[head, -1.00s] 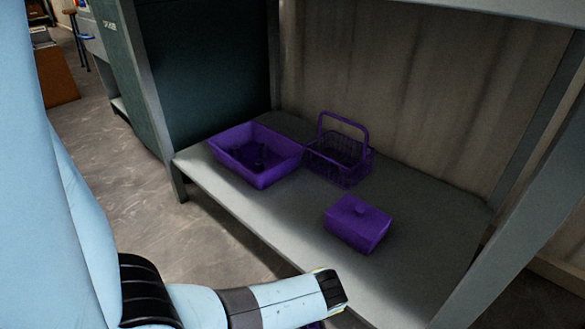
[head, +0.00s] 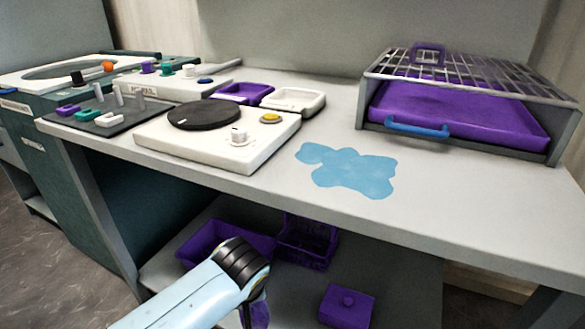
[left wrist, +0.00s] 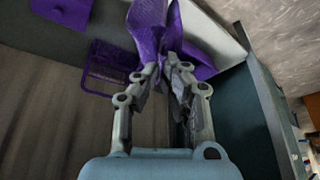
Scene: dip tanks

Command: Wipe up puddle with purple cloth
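A light blue puddle (head: 350,172) lies on the grey worktop, near the middle of its front part. In the left wrist view my left gripper (left wrist: 163,75) is shut on a purple cloth (left wrist: 150,38), which is bunched at the fingertips. In the head view a piece of the cloth (head: 258,313) shows beside my left forearm, below and in front of the worktop edge; the fingers are hidden there. The gripper is apart from the puddle. My right gripper is in neither view.
A white turntable device (head: 215,135) stands left of the puddle. A wire rack (head: 470,75) over a purple tray (head: 450,115) stands right. Lower shelf: purple tub (head: 215,243), basket (head: 308,240), lidded box (head: 347,305). The worktop's front edge (head: 300,215) lies above my forearm.

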